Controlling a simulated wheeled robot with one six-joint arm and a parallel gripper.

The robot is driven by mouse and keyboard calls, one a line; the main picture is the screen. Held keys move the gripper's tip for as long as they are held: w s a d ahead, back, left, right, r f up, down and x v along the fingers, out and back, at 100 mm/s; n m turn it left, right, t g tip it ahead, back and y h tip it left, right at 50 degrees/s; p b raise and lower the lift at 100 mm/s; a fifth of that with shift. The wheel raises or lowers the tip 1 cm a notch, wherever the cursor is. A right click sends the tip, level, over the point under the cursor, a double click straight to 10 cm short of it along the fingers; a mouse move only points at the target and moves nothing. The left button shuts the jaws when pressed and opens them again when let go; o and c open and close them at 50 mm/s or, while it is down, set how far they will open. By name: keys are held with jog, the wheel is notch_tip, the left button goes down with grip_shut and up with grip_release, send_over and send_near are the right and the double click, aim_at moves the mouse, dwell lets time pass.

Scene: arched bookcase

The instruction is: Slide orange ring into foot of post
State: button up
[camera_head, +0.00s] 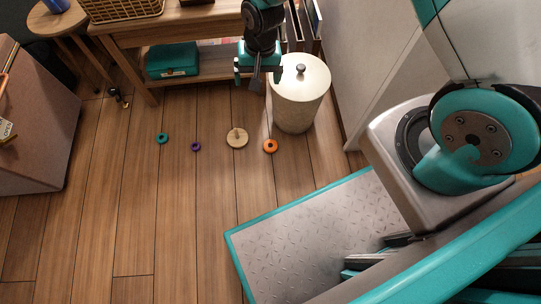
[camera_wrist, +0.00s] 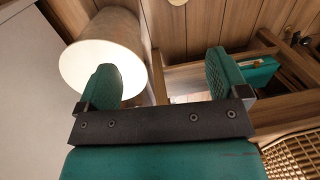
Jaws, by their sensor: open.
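The orange ring (camera_head: 270,146) lies flat on the wooden floor in the head view, in front of the round bin. The post stands on a pale round wooden foot (camera_head: 237,138) just left of the ring. The ring and the foot are apart, and no ring shows on the post. My gripper (camera_head: 258,76) is above and behind both, near the shelf and the bin. It is open and empty. In the wrist view my gripper (camera_wrist: 165,80) shows two teal fingers spread wide with nothing between them.
A purple ring (camera_head: 196,147) and a teal ring (camera_head: 162,138) lie left of the post. A lidded bin (camera_head: 298,100) stands close right of my gripper. A wooden table (camera_head: 200,22) with a teal box (camera_head: 172,60) is behind. The floor left of centre is mostly free.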

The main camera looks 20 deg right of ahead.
jog(key=m+h+b, duration=0.1)
jog(key=m+b, duration=0.1)
jog(key=b, duration=0.6)
send_over(270, 146)
notch_tip(270, 146, down, 23)
jog(key=f+b, duration=0.2)
jog(key=f, duration=0.1)
jog(key=f+b, duration=0.2)
jog(key=f, duration=0.2)
jog(key=f+b, duration=0.2)
jog(key=f, duration=0.2)
jog(key=shift+s+d+f, duration=0.15)
jog(key=shift+s+f, duration=0.05)
jog(key=shift+s, duration=0.15)
jog(key=f+b, duration=0.3)
jog(key=f, duration=0.1)
jog(key=f+b, duration=0.2)
jog(key=shift+w+b, duration=0.25)
jog(key=shift+b, duration=0.1)
jog(key=shift+r, duration=0.15)
jog(key=shift+c, duration=0.2)
jog(key=c, duration=1)
